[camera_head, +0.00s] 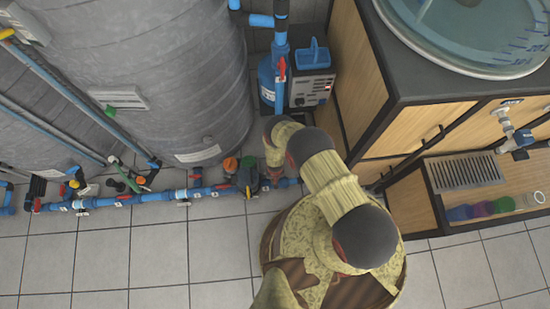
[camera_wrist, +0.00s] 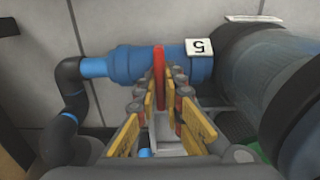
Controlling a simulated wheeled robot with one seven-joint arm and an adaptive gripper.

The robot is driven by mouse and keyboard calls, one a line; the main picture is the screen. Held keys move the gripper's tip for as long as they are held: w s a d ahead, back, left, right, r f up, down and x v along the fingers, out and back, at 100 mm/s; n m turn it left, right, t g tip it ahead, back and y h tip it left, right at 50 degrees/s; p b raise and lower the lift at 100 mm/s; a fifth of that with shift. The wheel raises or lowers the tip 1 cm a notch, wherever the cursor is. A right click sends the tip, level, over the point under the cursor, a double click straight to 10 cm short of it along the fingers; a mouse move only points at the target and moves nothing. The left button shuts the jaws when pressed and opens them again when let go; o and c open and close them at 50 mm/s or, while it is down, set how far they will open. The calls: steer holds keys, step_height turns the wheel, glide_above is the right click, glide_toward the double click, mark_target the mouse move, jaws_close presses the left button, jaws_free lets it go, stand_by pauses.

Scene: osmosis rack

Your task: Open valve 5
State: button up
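Valve 5 is a blue fitting (camera_wrist: 128,62) on a blue pipe, marked by a white label with an upside-down "5" (camera_wrist: 199,46) in the wrist view. Its thin red handle (camera_wrist: 159,65) stands upright in the picture, across the pipe. My gripper (camera_wrist: 163,88) is open, with its yellow-padded fingers on either side of the red handle. A gap shows between the handle and the fingers; contact cannot be made out. In the head view my arm hides valve 5 and most of the gripper.
A dark elbow pipe (camera_wrist: 68,105) lies left of the valve and a large grey cylinder (camera_wrist: 280,85) right of it. In the head view, large grey tanks (camera_head: 180,75) stand behind the blue pipe run (camera_head: 140,198). A wooden cabinet (camera_head: 365,90) is at right. Tiled floor (camera_head: 130,260) is clear at front left.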

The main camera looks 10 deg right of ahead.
jaws_close()
steer(key=n+b, duration=0.2)
steer(key=n, duration=0.1)
steer(key=shift+f+n, duration=0.1)
steer(key=shift+n, duration=0.2)
steer(key=n+b, duration=0.2)
steer(key=n, duration=0.3)
steer(key=shift+b, duration=0.3)
steer(key=n+b, duration=0.1)
steer(key=n, duration=0.4)
steer(key=shift+b, duration=0.4)
steer(key=shift+n+b, duration=0.7)
steer(key=shift+n, duration=1.5)
steer(key=o, duration=0.6)
jaws_free()
